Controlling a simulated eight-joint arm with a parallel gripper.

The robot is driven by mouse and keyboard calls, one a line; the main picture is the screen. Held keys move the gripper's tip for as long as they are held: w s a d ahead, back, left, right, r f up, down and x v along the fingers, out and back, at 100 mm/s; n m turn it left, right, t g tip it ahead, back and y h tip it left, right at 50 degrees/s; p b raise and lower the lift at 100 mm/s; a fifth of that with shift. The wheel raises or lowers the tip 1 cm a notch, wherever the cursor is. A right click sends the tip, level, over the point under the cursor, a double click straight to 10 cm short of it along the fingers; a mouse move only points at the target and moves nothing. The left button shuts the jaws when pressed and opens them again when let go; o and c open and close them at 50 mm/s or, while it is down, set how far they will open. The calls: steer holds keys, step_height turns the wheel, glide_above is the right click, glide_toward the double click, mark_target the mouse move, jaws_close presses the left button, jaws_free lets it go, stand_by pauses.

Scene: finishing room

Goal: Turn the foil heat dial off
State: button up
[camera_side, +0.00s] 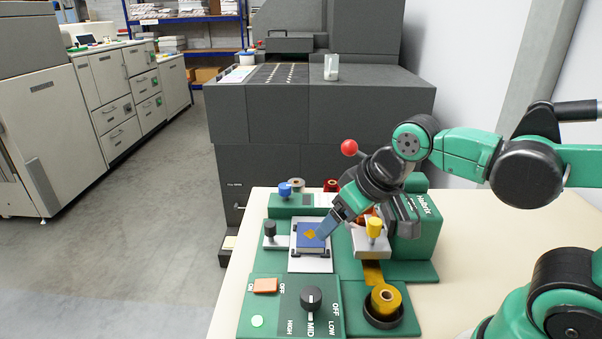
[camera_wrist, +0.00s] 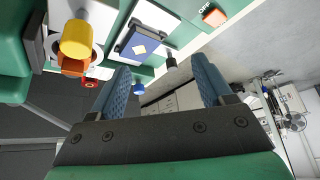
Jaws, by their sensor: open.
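The foil heat dial (camera_side: 312,299) is a round black knob on the green control panel (camera_side: 268,329) at the front of the stamping machine. OFF, LOW, MID and HIGH are printed around it. Its pointer is too small to read surely. My gripper (camera_side: 327,229) has blue fingers and hangs over the blue book, behind and above the dial, apart from it. In the wrist view my gripper (camera_wrist: 161,68) is open, with nothing between its fingers. The dial does not show in that view.
The blue book (camera_side: 311,236), a yellow knob (camera_side: 375,227) and a red-ball lever (camera_side: 349,148) are behind.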

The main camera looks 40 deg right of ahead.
mark_target(311, 294)
steer(key=a+g, duration=0.1)
steer(key=a, duration=0.1)
steer(key=a+f+g, duration=0.1)
steer(key=a+g, duration=0.1)
steer(key=a+f+g, duration=0.1)
steer(key=a, duration=0.1)
steer(key=shift+s+f+g, duration=0.2)
steer(key=shift+s+g, duration=0.1)
steer(key=shift+g, duration=0.1)
steer(key=shift+s+a+f+g, duration=0.15)
steer(key=shift+a+f+g, duration=0.2)
steer(key=shift+a+g, duration=0.15)
steer(key=shift+f, duration=2.75)
jaws_close()
